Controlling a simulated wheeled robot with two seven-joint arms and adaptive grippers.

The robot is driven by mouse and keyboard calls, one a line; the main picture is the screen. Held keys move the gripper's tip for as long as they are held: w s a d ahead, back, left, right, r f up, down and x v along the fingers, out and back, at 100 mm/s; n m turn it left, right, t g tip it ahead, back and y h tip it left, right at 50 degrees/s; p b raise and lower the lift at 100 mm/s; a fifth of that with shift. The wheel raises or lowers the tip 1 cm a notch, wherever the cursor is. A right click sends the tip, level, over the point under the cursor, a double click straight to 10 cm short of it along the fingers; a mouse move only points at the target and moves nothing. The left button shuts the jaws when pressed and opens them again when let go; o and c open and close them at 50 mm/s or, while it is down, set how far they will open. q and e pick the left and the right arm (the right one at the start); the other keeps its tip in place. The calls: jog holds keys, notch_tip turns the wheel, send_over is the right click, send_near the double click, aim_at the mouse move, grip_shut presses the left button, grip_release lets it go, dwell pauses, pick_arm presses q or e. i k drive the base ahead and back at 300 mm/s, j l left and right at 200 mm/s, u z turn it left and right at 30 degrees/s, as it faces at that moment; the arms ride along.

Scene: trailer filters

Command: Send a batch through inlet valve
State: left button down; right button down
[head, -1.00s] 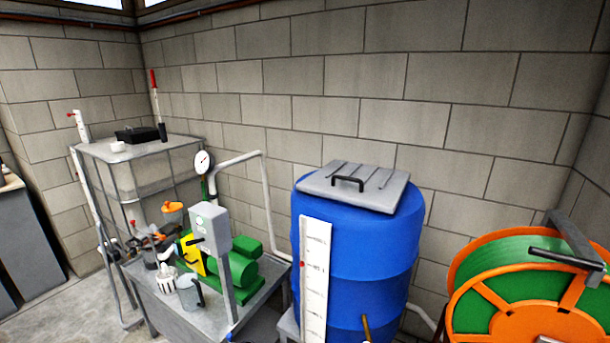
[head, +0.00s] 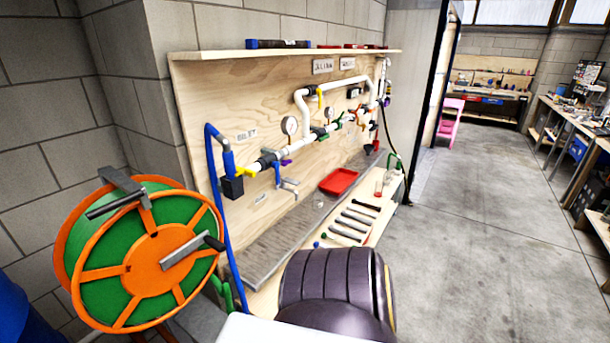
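A plywood panel (head: 200,98) stands against the block wall and carries white pipework (head: 303,147) with round gauges (head: 290,126). Several small valves with coloured handles sit along the pipe. A purple handle (head: 286,162) and a green handle (head: 338,124) are farther along. I cannot tell from here which one is the inlet valve. A blue pipe (head: 215,180) runs down the panel's left side. Neither of my grippers shows in the head view.
A green and orange hose reel (head: 150,262) stands at the near left. Open concrete floor (head: 490,235) lies to the right, with workbenches along the far right.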

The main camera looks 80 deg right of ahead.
aim_at(276, 165)
jog(key=z, duration=2.35)
jog(key=i+l, duration=0.15)
jog(key=l, duration=0.2)
jog(key=i+l, duration=0.15)
jog(key=l, duration=0.2)
jog(key=i+l, duration=0.15)
jog(key=l, duration=0.2)
jog(key=i+l, duration=0.15)
jog(key=l, duration=0.2)
jog(key=i+l+u, duration=0.1)
jog(key=l, duration=0.25)
jog(key=i+l, duration=0.15)
jog(key=l, duration=0.2)
jog(key=i+l, duration=0.15)
jog(key=l, duration=0.2)
jog(key=i+l, duration=0.15)
jog(key=l, duration=0.25)
